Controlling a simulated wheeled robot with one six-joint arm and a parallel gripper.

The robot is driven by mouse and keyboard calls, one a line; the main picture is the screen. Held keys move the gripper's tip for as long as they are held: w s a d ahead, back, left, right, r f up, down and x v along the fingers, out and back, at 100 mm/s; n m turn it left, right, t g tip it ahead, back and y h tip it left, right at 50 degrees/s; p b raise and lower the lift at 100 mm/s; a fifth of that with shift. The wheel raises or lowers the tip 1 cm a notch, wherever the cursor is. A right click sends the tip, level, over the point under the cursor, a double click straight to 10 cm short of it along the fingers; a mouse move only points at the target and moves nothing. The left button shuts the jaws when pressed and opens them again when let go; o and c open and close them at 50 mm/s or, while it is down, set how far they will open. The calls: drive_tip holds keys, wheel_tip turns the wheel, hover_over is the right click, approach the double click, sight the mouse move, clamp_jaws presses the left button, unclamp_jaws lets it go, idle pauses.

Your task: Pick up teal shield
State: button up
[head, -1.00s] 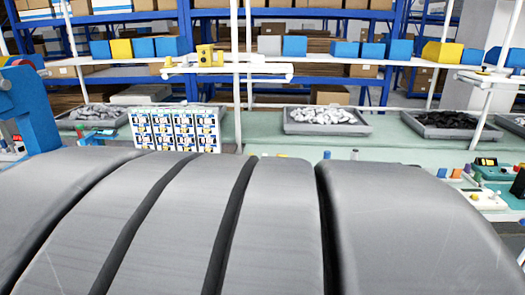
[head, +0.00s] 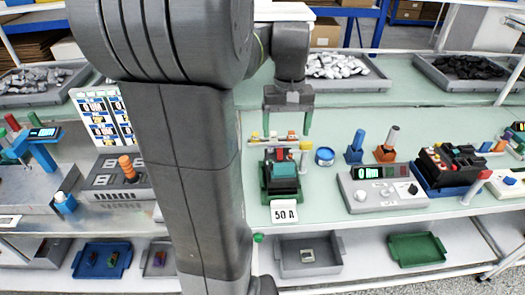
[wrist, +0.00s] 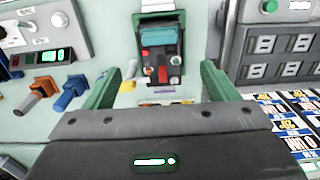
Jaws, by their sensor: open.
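The teal shield (head: 284,170) is a small teal piece on the dark breaker unit in a green holder (head: 266,195), behind the "50 A" card. In the wrist view, the teal shield (wrist: 161,36) lies across the breaker, near a red part and small terminals. My gripper (head: 287,124) hangs above and behind the breaker in the head view, with its green fingers apart and nothing between them. In the wrist view, my gripper (wrist: 161,70) has a finger on either side of the line to the breaker, apart from the shield.
A grey meter box (head: 385,188) stands right of the breaker, with a blue tool (head: 356,148) and an orange tool (head: 386,153) behind it. A blue round tin (head: 325,156) is close by. A printed board (head: 103,115) stands left. Trays line the lower shelf.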

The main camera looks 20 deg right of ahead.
sight(284, 164)
wheel_tip(284, 164, down, 14)
drive_tip(key=shift+r+p, duration=0.15)
drive_tip(key=shift+p, duration=0.5)
drive_tip(key=shift+c, duration=0.4)
drive_tip(key=c, duration=1)
